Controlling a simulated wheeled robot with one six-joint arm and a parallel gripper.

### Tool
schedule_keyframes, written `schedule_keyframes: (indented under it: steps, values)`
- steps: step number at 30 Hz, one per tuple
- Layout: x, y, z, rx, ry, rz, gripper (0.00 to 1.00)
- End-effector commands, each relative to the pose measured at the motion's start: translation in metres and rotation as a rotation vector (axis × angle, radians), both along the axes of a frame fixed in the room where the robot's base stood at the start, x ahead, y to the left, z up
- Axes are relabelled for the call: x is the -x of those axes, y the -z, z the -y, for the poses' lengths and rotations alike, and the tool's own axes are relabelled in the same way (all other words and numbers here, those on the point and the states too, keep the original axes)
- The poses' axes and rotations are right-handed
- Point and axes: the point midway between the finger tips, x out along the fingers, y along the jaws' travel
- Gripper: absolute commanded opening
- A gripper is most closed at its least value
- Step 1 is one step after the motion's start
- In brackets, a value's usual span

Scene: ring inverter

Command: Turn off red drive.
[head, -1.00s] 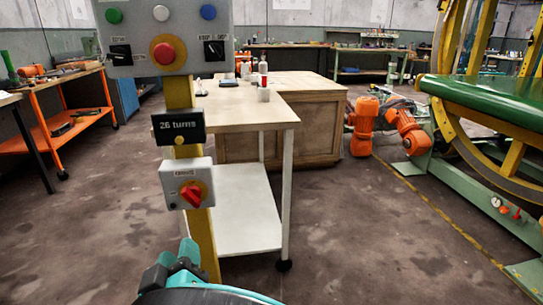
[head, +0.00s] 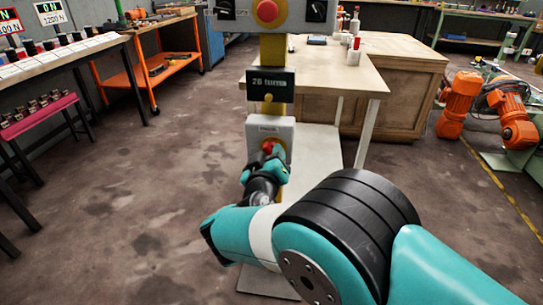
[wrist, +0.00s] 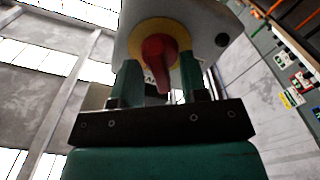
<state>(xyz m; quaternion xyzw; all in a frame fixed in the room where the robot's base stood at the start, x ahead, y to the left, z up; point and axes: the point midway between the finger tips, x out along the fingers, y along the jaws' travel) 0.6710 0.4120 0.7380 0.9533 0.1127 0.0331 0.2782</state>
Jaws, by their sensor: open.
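The red rotary knob (head: 268,147) sits on a pale grey switch box (head: 284,130) on the yellow post, below the black turns display (head: 270,86). In the wrist view the red knob (wrist: 157,62) stands on a yellow disc (wrist: 141,34), its grip pointing down toward my gripper. My gripper (wrist: 160,76) is open, with one finger on each side of the knob. I cannot tell whether the fingers touch it. In the head view my gripper (head: 267,163) is at the lower part of the box and partly covers the knob and disc.
Above the display is a control panel with a red push button (head: 267,10). A wooden-topped table (head: 335,72) stands behind the post. A bench (head: 62,55) and a pink rack (head: 42,113) are at the left. Orange robot arms (head: 458,103) are at the right.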

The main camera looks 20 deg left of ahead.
Motion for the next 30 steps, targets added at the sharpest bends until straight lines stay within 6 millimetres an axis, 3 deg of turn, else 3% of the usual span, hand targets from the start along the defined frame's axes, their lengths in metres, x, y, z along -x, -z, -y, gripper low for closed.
schedule_keyframes:
  steps: [10,15,30]
  values:
    - [-0.0033,0.0001,-0.001,0.0,-0.001,-0.001,0.38]
    - [-0.0032,0.0,-0.0009,0.0,-0.001,-0.001,0.0]
    - [-0.0031,0.0005,-0.001,0.091,0.0,0.022,0.0]
